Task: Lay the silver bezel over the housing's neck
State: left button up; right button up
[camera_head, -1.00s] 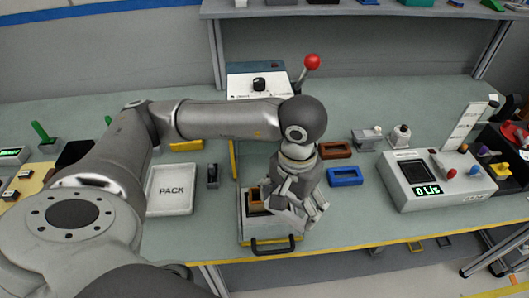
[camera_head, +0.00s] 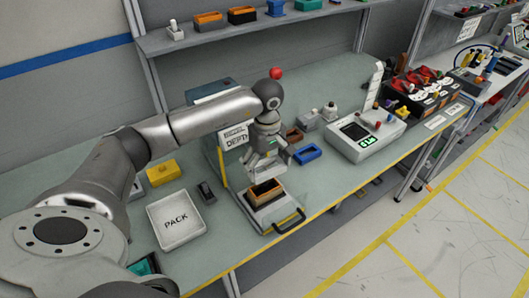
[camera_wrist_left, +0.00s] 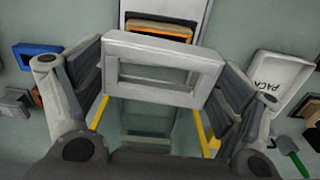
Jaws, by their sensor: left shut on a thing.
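My left gripper (camera_head: 265,166) is shut on the silver bezel (camera_wrist_left: 206,77), a pale rectangular frame with an open window. In the left wrist view the bezel spans between the two fingers of the gripper (camera_wrist_left: 163,68), held by its short sides. The housing (camera_head: 264,197) is an orange-brown open box in a grey sliding tray (camera_head: 278,215) with a black handle. In the head view the gripper is above and behind the housing. In the left wrist view the housing (camera_wrist_left: 158,30) shows just beyond the bezel, apart from it and partly hidden. My right gripper is not in view.
A white PACK tray (camera_head: 184,234) and a black switch (camera_head: 206,192) lie left of the housing. A blue frame (camera_head: 306,154) and a brown frame (camera_head: 293,136) lie right. A tester (camera_head: 342,149) stands farther right. A sign (camera_head: 235,134) stands behind the gripper.

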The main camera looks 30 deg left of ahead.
aim_at(265, 184)
pick_arm(q)
jog(key=shift+w+a+f+n+b, duration=0.2)
jog(key=shift+w+a+n+b, duration=0.1)
jog(key=shift+a+n+b, duration=0.2)
notch_tip(265, 184, down, 4)
jog(key=b, duration=0.3)
jog(key=shift+f+b, duration=0.75)
jog(key=shift+b, duration=0.05)
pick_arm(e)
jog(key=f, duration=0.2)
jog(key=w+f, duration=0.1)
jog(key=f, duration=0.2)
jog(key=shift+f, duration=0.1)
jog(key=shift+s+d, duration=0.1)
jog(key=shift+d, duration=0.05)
pick_arm(q)
jog(key=shift+b, duration=0.75)
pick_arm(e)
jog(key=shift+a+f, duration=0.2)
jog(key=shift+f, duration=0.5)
pick_arm(q)
jog(key=shift+f+b, duration=0.4)
jog(key=shift+f, duration=0.1)
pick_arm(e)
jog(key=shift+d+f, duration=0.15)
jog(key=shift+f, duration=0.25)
